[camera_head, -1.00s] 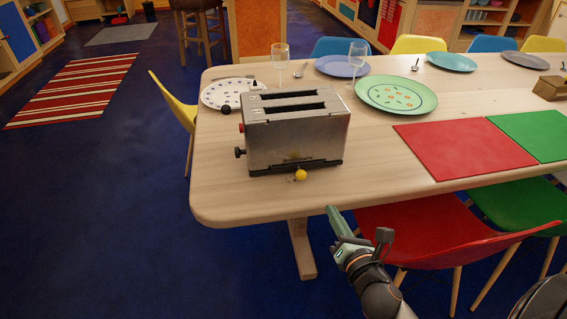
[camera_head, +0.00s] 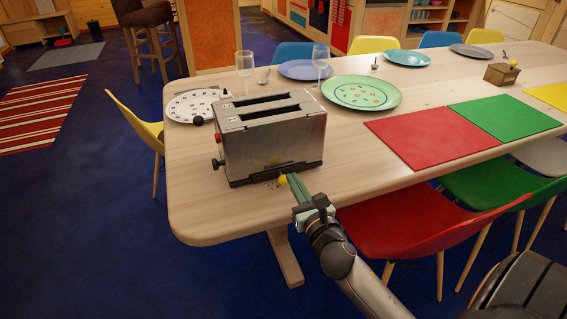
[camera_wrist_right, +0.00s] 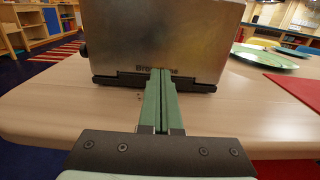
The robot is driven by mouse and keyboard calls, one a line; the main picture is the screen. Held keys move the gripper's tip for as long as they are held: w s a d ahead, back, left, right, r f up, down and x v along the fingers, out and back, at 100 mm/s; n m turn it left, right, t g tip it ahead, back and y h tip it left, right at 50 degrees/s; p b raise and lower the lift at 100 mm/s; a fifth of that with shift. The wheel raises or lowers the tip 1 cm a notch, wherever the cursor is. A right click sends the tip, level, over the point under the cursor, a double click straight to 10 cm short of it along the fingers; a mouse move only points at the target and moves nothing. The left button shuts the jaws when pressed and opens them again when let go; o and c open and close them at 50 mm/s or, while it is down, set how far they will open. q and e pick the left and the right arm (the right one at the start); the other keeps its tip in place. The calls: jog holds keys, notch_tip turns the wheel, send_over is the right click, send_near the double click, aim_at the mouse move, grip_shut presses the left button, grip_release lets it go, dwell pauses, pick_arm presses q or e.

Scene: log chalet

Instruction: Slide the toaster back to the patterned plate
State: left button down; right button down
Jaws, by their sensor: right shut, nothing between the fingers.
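The silver toaster (camera_head: 270,143) stands upright near the left end of the wooden table, its two slots on top. In the right wrist view its metal side (camera_wrist_right: 165,40) fills the upper middle. A white plate with a patterned rim (camera_head: 184,107) lies behind and left of it, partly hidden. A green plate with a floral pattern (camera_head: 362,92) lies behind and to its right. My right gripper (camera_head: 289,178) is shut and empty, its fingertips (camera_wrist_right: 160,72) in front of the toaster's near lower side. I cannot tell whether they touch it. My left gripper is out of view.
Two glasses (camera_head: 245,65) stand behind the toaster. A red mat (camera_head: 432,137) lies to the right, and a red chair (camera_head: 430,228) stands at the table's front. The table's near left corner is bare.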

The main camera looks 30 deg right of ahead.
aim_at(279, 156)
jog(key=x, duration=0.7)
jog(key=shift+w, duration=0.15)
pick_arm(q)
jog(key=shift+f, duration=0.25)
pick_arm(e)
jog(key=shift+w, duration=0.15)
